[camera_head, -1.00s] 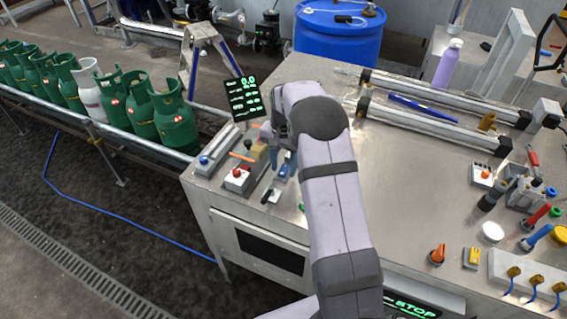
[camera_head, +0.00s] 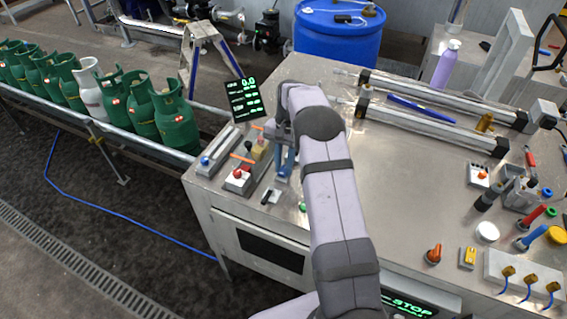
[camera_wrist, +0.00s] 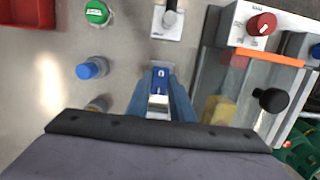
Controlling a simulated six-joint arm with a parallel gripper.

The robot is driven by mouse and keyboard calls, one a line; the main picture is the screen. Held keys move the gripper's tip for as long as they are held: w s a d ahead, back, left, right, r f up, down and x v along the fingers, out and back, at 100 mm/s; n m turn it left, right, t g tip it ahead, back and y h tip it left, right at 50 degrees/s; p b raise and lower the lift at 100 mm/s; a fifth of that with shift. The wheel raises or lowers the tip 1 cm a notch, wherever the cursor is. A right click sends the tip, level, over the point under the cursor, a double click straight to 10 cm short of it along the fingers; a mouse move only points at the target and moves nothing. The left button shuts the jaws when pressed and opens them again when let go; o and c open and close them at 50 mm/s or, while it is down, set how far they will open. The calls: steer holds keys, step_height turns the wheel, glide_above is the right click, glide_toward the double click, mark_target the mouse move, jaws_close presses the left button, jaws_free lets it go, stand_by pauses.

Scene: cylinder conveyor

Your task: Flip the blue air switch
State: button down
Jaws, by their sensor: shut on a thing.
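The blue air switch (camera_wrist: 160,75) shows in the wrist view as a small blue lever with a white mark, on a metallic mount. My gripper (camera_wrist: 160,88) has its blue fingers on both sides of the lever and is shut on it. In the head view my gripper (camera_head: 284,163) points down at the control row near the table's front left edge. There the fingers and arm largely hide the switch, and its exact tilt is hard to tell.
A black-handled lever (camera_wrist: 170,18) stands just beyond the switch. A red-knob box (camera_wrist: 262,24) and a black knob (camera_wrist: 270,100) are to the right. Green (camera_wrist: 97,13) and blue (camera_wrist: 92,68) buttons are to the left. A display (camera_head: 243,98) stands behind my gripper.

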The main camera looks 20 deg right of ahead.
mark_target(284, 168)
steer(key=shift+w+d+g+y, duration=0.2)
steer(key=shift+w+g+y, duration=0.1)
steer(key=shift+g+y, duration=0.25)
stand_by(0.4)
steer(key=c, duration=1.6)
jaws_free()
steer(key=shift+o, duration=0.2)
steer(key=shift+r+b, duration=0.15)
steer(key=shift+b, duration=0.15)
step_height(284, 168, up, 10)
